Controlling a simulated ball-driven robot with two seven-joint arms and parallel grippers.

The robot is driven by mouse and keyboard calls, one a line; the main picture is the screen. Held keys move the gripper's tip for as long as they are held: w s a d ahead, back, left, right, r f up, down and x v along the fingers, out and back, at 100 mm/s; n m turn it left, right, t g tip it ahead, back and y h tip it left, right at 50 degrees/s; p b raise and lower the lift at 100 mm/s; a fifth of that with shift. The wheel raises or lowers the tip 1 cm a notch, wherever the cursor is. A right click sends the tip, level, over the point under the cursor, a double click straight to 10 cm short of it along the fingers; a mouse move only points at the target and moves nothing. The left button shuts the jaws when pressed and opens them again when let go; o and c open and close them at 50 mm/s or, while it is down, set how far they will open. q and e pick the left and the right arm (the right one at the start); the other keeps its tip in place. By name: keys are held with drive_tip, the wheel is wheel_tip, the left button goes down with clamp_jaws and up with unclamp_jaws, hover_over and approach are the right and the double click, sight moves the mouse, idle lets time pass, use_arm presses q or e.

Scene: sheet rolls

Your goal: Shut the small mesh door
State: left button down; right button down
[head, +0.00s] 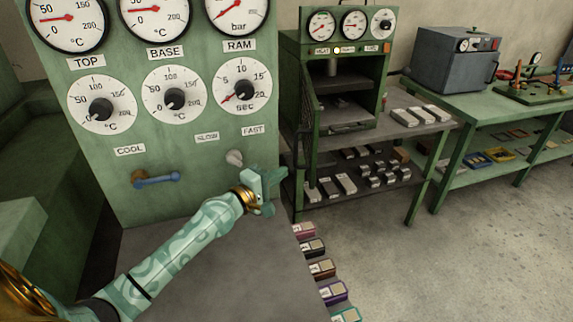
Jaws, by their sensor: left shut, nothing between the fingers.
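The small mesh door (308,125) is on the left side of the small green press (345,122) in the middle of the head view. It stands swung open, nearly edge-on to me, so the press chamber is uncovered. My left gripper (274,182) is shut and empty. In the picture it lies left of and below the door, in front of the right edge of the big green dial panel (150,212). I cannot tell its exact depth from the door. My right gripper is not in view.
The panel has a blue lever (158,180) and a pale knob (234,157). Below the press, metal blocks (345,184) lie on a shelf. Several coloured boxes (322,268) line the grey surface's right edge. A grey oven (452,68) stands on the right bench. Floor at right is clear.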

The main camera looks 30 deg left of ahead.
sight(311, 154)
use_arm(q)
drive_tip(key=b+x, duration=0.2)
drive_tip(key=x, duration=0.6)
drive_tip(key=shift+w+d, duration=0.1)
drive_tip(key=shift+w, duration=0.2)
